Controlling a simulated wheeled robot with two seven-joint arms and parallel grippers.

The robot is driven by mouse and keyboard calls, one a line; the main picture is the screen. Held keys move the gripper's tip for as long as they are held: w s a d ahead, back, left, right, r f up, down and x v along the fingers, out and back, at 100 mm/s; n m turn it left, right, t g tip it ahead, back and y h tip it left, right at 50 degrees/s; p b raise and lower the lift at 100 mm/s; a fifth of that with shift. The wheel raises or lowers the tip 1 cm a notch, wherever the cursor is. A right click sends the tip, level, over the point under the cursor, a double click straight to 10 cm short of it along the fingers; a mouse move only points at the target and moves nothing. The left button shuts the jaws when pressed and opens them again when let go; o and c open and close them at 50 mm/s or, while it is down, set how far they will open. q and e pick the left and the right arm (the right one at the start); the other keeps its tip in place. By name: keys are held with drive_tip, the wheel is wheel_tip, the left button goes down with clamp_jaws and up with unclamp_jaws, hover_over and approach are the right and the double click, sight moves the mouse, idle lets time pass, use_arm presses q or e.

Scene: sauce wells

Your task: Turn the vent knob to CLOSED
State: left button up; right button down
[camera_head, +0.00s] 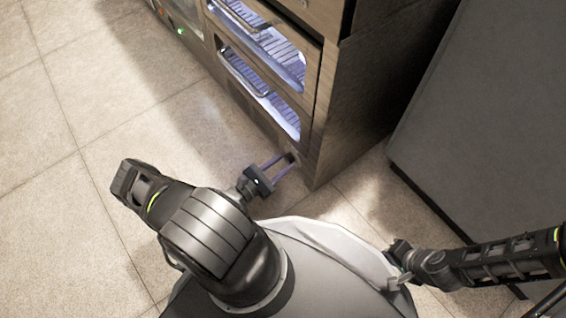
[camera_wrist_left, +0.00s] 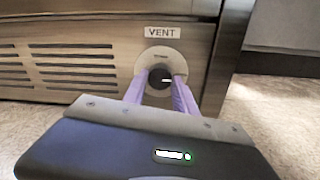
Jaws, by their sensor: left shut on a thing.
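The vent knob (camera_wrist_left: 160,76) is a small dark round knob on a pale disc, under a VENT label (camera_wrist_left: 162,32), low on the metal front of the cabinet. In the head view the knob (camera_head: 291,157) sits near the cabinet's bottom right corner. My left gripper (camera_wrist_left: 161,84) has its two purple fingers on either side of the knob and is shut on it; it also shows in the head view (camera_head: 283,164). Small print on the disc is too blurred to read, and the knob's setting cannot be told. My right gripper (camera_head: 399,268) is near my body, its jaws unclear.
The cabinet (camera_head: 335,120) has two lit, racked compartments (camera_head: 262,95) above the knob. Slotted grilles (camera_wrist_left: 75,65) lie left of the knob. A grey unit (camera_head: 480,110) stands to the right across a narrow gap. The tiled floor (camera_head: 60,190) at left is clear.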

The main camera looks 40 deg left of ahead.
use_arm(q)
clamp_jaws()
drive_tip(key=shift+n, duration=0.5)
drive_tip(key=n, duration=0.2)
drive_tip(key=shift+n, duration=0.3)
drive_tip(key=n, duration=0.9)
drive_tip(key=shift+r+n+g, duration=0.1)
drive_tip(key=shift+n+g, duration=0.2)
drive_tip(key=n, duration=0.4)
drive_tip(key=shift+h, duration=0.3)
